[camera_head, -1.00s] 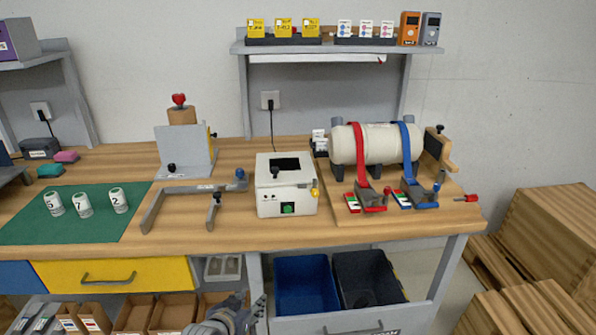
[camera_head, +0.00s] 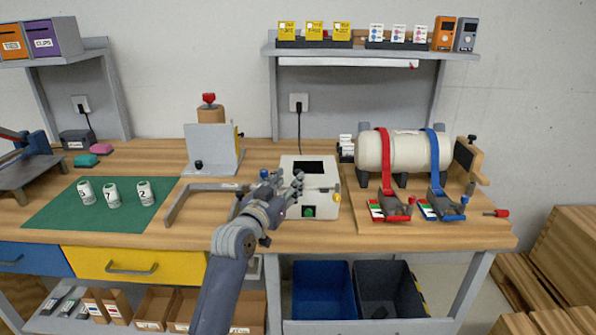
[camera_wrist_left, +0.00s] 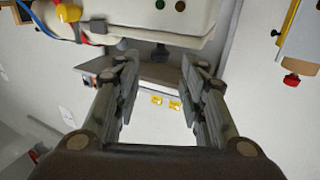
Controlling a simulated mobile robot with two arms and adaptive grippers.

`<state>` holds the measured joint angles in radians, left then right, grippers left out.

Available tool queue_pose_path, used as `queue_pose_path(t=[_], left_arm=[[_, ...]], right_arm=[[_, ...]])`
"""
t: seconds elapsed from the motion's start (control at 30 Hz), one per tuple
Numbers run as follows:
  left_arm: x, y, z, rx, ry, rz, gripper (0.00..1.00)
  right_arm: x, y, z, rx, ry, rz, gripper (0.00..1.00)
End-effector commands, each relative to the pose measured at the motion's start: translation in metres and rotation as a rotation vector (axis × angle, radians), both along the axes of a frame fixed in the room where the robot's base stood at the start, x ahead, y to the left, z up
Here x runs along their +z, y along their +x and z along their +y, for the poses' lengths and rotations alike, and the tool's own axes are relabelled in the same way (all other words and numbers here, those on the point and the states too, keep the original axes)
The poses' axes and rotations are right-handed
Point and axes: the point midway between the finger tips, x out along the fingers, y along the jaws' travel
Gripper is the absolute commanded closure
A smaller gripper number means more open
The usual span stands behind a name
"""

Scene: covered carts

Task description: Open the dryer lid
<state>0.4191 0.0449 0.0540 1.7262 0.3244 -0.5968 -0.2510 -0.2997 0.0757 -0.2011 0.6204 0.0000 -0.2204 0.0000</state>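My left gripper (camera_head: 290,184) is at the box's left front, hiding part of the lid. In the left wrist view the fingers (camera_wrist_left: 158,75) are spread and empty. The white housing (camera_wrist_left: 130,14) lies past their tips, with a dark knob (camera_wrist_left: 160,52) showing between them. I cannot tell if they touch it. My right gripper is not in view.
A grey bracket (camera_head: 205,187) lies left of the box, before an upright grey plate fixture (camera_head: 212,150). A white tank (camera_head: 405,152) with red and blue straps stands to the right. A green mat (camera_head: 60,215) holds three white canisters. A shelf (camera_head: 370,50) hangs behind.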

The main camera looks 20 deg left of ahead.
Motion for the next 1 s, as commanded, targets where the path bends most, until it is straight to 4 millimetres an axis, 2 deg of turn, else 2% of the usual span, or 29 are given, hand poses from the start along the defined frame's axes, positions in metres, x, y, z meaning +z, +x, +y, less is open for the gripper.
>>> queue_pose_path(t=[0.2, 0.4, 0.6, 0.9, 0.93, 1.0], left_arm=[[0.001, 0.034, -0.004, -0.001, 0.000, 0.000, 0.62], [0.000, 0.056, -0.007, -0.001, 0.000, 0.002, 0.62], [0.000, 0.066, -0.008, -0.001, 0.000, 0.001, 0.62], [0.000, 0.068, -0.008, 0.000, 0.000, 0.001, 0.62], [0.000, 0.068, -0.008, 0.000, 0.000, 0.001, 0.64], [0.000, 0.068, -0.008, 0.000, 0.000, 0.001, 0.80]], right_arm=[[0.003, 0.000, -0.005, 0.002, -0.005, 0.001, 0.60], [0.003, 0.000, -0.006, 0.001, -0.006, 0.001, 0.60], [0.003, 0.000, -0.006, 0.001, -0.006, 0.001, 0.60], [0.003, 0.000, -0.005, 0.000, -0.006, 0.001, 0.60], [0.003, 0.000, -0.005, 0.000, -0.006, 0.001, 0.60], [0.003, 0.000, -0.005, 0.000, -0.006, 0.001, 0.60]])
